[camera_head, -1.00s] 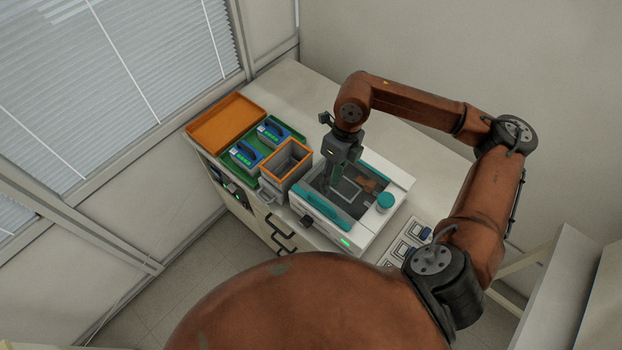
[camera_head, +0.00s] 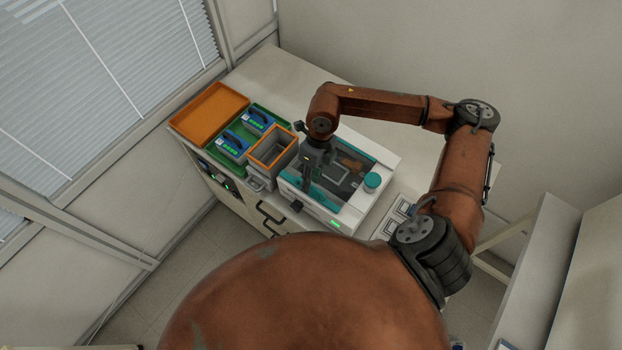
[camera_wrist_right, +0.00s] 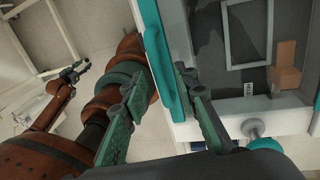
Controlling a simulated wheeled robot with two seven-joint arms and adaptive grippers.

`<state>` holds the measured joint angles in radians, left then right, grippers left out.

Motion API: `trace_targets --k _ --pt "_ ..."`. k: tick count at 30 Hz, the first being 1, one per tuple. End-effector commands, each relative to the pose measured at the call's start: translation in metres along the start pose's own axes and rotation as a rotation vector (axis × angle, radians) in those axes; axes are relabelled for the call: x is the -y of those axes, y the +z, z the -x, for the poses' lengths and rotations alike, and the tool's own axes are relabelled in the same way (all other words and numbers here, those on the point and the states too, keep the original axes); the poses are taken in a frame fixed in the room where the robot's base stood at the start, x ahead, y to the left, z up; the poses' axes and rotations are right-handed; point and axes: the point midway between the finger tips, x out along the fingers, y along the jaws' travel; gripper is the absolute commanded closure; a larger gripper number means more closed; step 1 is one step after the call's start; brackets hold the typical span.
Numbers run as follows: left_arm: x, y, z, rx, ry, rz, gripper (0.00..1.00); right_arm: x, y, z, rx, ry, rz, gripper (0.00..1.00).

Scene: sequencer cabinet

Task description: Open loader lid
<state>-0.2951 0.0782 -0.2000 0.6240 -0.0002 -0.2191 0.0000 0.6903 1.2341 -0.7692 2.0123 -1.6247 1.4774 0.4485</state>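The loader is a white box (camera_head: 352,222) on the bench, with a dark see-through lid (camera_head: 352,165) edged in teal. The lid lies flat and looks shut. A teal handle bar (camera_head: 328,199) runs along its front edge and also shows in the right wrist view (camera_wrist_right: 160,55). My left gripper (camera_wrist_right: 78,70) shows small and far off in the wrist view only.
Left of the loader stand a grey bin with an orange rim (camera_head: 272,150), a green tray (camera_head: 212,150) with blue-grey cartridges (camera_head: 232,146), and an orange tray (camera_head: 208,113). A teal round cap (camera_head: 372,181) sits at the loader's right. Bench behind is clear.

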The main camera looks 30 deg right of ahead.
Motion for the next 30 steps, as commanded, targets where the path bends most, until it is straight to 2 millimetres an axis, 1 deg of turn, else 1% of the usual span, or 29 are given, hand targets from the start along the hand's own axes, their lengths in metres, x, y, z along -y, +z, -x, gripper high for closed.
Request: trace_targets --k 4,7,15,16,30 --pt "-0.0017 0.0089 0.0001 0.012 0.002 0.002 0.6 0.0 0.0 0.0 0.0 0.0 0.0 0.73" --pt "-0.0018 0.0113 0.0001 0.015 0.002 0.002 0.6 0.0 0.0 0.0002 0.0 0.0 0.0 0.8" --pt "-0.0014 0.0105 0.0001 0.014 0.001 0.002 0.6 0.0001 0.0 0.0004 0.0 0.0 0.0 0.99" --pt "-0.0012 0.0102 0.0001 0.014 0.001 0.002 0.6 0.0001 0.0 0.0004 0.0 0.0 0.0 1.0" --pt "0.0012 0.0066 0.0003 0.009 -0.001 0.0 0.6 0.0003 0.0001 0.0006 0.0 -0.001 -0.001 1.0"
